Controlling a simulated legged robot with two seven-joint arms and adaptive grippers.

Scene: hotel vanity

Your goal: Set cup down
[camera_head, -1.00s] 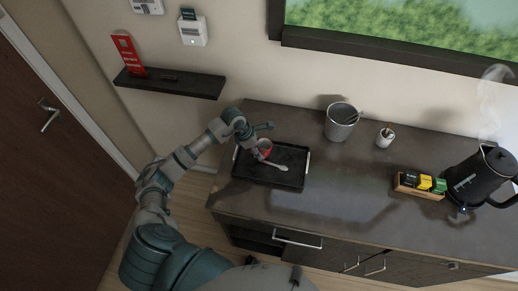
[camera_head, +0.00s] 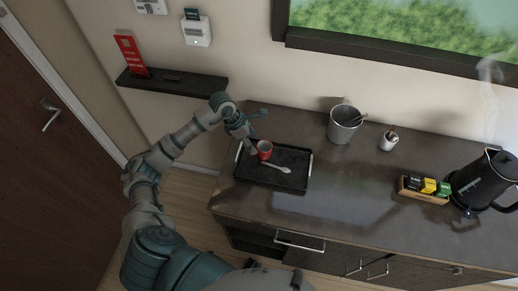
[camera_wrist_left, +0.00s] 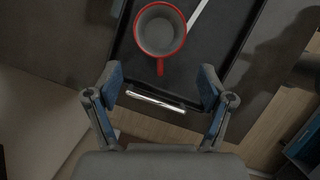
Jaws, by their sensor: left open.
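A red cup (camera_head: 265,150) with a grey inside stands upright on the black tray (camera_head: 296,180), near its left end. In the left wrist view the cup (camera_wrist_left: 160,30) shows from above, with its handle pointing toward my gripper. My left gripper (camera_head: 253,134) is just behind and left of the cup. In the left wrist view its two fingers (camera_wrist_left: 158,88) are spread wide with nothing between them but the tray's edge and silver handle below. The cup is beyond the fingertips. My right gripper is not in view.
A white spoon (camera_head: 276,167) lies on the tray beside the cup. A metal bucket (camera_head: 343,126), a small white holder (camera_head: 388,141), a box of packets (camera_head: 424,190) and a steaming black kettle (camera_head: 482,184) stand farther right. The counter front is clear.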

